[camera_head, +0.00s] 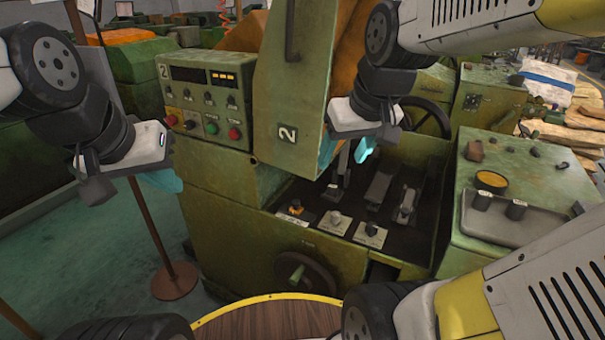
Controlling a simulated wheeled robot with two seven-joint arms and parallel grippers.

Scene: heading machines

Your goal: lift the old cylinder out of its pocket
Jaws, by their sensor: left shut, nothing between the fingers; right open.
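The green heading machine marked 2 (225,205) has an open dark bay (320,192).
A raised green door (287,75) stands close to the left of my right gripper. A post (150,225) stands at left.

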